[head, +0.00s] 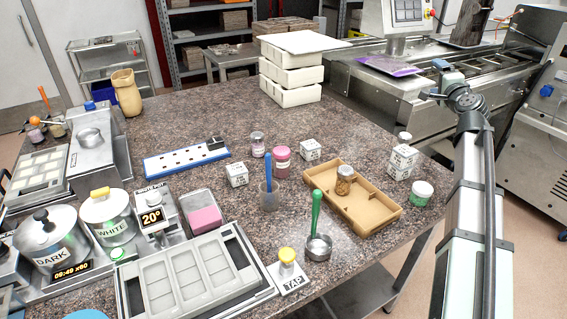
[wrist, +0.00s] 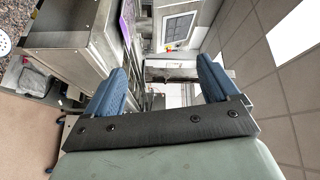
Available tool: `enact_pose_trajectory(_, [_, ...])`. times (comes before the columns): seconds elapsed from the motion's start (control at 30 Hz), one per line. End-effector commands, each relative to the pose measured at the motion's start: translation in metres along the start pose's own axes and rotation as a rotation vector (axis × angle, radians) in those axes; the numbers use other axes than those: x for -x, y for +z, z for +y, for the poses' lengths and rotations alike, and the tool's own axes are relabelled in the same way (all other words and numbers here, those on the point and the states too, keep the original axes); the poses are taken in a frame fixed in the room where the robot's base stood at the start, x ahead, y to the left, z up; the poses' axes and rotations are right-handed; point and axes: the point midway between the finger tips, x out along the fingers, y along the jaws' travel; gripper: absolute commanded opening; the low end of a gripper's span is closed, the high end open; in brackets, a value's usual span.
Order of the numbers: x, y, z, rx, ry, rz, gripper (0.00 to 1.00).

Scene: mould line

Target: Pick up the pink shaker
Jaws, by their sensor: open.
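A pink shaker (head: 282,163) with a pink lid stands upright on the speckled worktop, near the middle in the head view. A smaller jar (head: 257,146) with a grey lid and purplish contents stands just behind it to the left. My gripper (head: 445,80) is raised at the right in the head view, well away from the shaker. In the wrist view its two blue fingers (wrist: 160,88) are spread with nothing between them. The wrist view faces the machines and ceiling, and the shaker does not show there.
White cubes (head: 237,175) (head: 310,149) flank the shaker. White bins (head: 291,72) are stacked behind.

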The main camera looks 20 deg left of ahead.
Motion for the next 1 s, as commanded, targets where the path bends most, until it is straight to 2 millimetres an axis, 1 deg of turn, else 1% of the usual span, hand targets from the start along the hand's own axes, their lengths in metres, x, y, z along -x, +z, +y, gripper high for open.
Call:
enact_pose_trajectory(0.03, [-0.002, 0.007, -0.013, -0.013, -0.018, -0.011, 0.88])
enact_pose_trajectory(0.1, [-0.003, 0.016, -0.03, -0.031, -0.041, -0.025, 0.88])
enact_pose_trajectory(0.17, [-0.004, 0.023, -0.044, -0.047, -0.061, -0.037, 0.88])
enact_pose_trajectory(0.2, [-0.005, 0.032, -0.046, -0.038, -0.057, -0.054, 0.88])
enact_pose_trajectory(0.37, [-0.012, 0.076, -0.042, 0.064, -0.005, -0.145, 0.88])
enact_pose_trajectory(0.57, [-0.017, 0.138, -0.036, 0.211, 0.062, -0.277, 0.88])
enact_pose_trajectory(0.67, [-0.017, 0.176, -0.032, 0.306, 0.104, -0.361, 0.88])
enact_pose_trajectory(0.7, [-0.016, 0.194, -0.03, 0.351, 0.124, -0.4, 0.88])
enact_pose_trajectory(0.77, [-0.013, 0.223, -0.026, 0.429, 0.158, -0.467, 0.88])
enact_pose_trajectory(0.8, [-0.01, 0.243, -0.023, 0.486, 0.181, -0.514, 0.88])
enact_pose_trajectory(0.87, [-0.004, 0.273, -0.018, 0.572, 0.218, -0.586, 0.88])
enact_pose_trajectory(0.9, [0.001, 0.291, -0.014, 0.629, 0.242, -0.634, 0.88])
enact_pose_trajectory(0.97, [0.01, 0.317, -0.009, 0.713, 0.278, -0.702, 0.88])
enact_pose_trajectory(1.0, [0.016, 0.333, -0.005, 0.768, 0.301, -0.747, 0.88])
